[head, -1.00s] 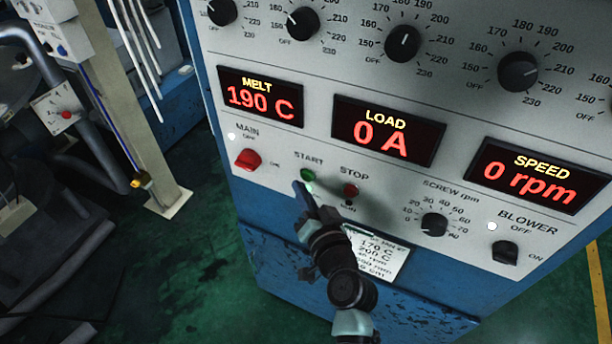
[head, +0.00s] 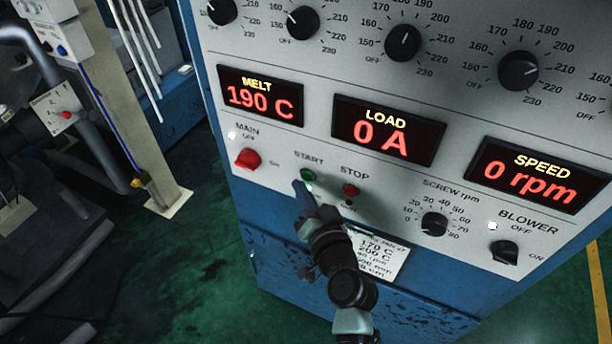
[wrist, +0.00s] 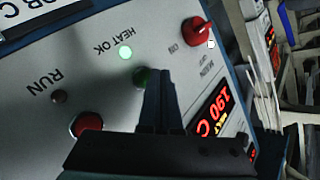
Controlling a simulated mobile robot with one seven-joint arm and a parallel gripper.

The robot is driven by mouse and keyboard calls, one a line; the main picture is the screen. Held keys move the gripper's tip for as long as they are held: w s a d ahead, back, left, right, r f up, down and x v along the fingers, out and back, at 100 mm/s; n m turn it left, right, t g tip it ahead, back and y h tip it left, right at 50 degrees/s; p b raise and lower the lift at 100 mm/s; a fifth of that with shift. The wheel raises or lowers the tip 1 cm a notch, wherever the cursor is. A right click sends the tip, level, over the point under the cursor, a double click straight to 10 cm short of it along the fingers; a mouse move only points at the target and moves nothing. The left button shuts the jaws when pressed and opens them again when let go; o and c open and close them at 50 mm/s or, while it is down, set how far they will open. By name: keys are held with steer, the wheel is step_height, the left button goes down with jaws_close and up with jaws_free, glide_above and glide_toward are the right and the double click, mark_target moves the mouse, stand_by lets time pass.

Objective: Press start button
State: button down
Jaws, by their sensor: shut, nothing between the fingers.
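The green START button (head: 308,175) sits on the grey control panel, left of the red STOP button (head: 351,190). My gripper (head: 299,187) is shut and empty, its fingertips right at the lower left of the START button. In the wrist view, the green button (wrist: 143,77) shows just beside my closed fingertips (wrist: 158,72), which partly cover it. I cannot tell whether the tips touch it. The red STOP button (wrist: 86,125) lies at lower left there. The LOAD display (head: 388,130) reads 0 A and the SPEED display (head: 537,175) reads 0 rpm.
The red MAIN knob (head: 248,159) is left of START. The HEAT OK lamp (wrist: 125,52) is lit; the RUN lamp (wrist: 58,97) looks dark. The screw knob (head: 434,223) and blower knob (head: 504,252) are at right. A post (head: 130,110) stands left; green floor lies between.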

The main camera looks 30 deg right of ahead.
steer(key=shift+w+d, duration=0.25)
steer(key=shift+d, duration=0.05)
steer(key=shift+w+d+b, duration=0.2)
steer(key=shift+d+b, duration=0.1)
steer(key=shift+b, duration=0.2)
stand_by(0.4)
stand_by(0.4)
steer(key=shift+s+a, duration=0.5)
steer(key=shift+a, duration=0.15)
steer(key=shift+s+a+p, duration=0.55)
steer(key=shift+s+a, duration=0.25)
steer(key=shift+a, duration=0.2)
steer(key=shift+s+a+p, duration=0.5)
steer(key=shift+s+a, duration=0.25)
steer(key=shift+a, duration=0.25)
